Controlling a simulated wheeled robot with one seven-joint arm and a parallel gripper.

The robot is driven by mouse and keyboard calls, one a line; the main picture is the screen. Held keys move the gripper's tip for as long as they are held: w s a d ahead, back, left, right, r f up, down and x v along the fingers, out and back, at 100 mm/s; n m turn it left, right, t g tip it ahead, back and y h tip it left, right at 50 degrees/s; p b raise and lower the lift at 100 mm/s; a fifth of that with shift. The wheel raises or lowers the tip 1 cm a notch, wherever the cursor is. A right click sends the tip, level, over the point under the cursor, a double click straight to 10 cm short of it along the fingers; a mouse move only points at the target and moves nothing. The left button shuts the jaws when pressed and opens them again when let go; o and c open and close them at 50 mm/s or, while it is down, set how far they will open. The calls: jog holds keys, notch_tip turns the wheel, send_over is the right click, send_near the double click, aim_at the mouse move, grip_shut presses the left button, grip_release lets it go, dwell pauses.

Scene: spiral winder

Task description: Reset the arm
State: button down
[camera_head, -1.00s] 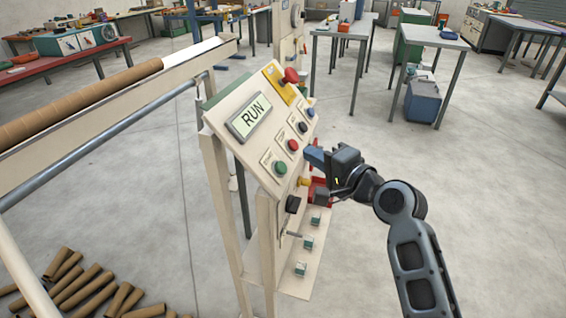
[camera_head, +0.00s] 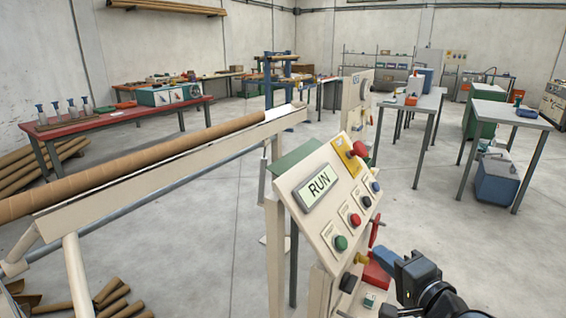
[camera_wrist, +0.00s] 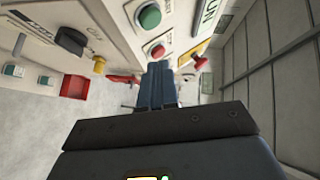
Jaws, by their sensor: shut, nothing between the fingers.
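My gripper (camera_head: 388,259) is at the lower right of the head view, in front of and to the right of the control panel (camera_head: 300,224). Its blue fingers are shut with nothing between them. In the wrist view the gripper (camera_wrist: 158,70) points towards the panel face, apart from the buttons as far as I can tell. The panel's display (camera_head: 318,186) reads RUN. The panel carries a green button (camera_head: 341,243), a red button (camera_head: 355,219) and a red emergency knob (camera_head: 359,149) on a yellow plate.
A long brown tube (camera_head: 130,170) lies along the winder's beam left of the panel. Loose cardboard tubes (camera_head: 112,293) lie on the floor at lower left. A grey table (camera_head: 420,100) and a blue box (camera_head: 497,182) stand at right. Open floor lies between.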

jog(key=s+f+n+h, duration=0.2)
jog(key=s+f, duration=0.3)
jog(key=s, duration=0.7)
jog(key=s+f+n+h, duration=0.25)
jog(key=s+f, duration=0.25)
jog(key=s, duration=0.7)
jog(key=s+r+n, duration=0.4)
jog(key=s, duration=0.6)
jog(key=s+a+r+n, duration=0.1)
jog(key=s+r+n, duration=0.3)
jog(key=s, duration=0.7)
jog(key=shift+s+a+r+g, duration=0.15)
jog(key=shift+a+r+g, duration=0.2)
jog(key=shift+r, duration=0.45)
jog(key=shift+d, duration=0.1)
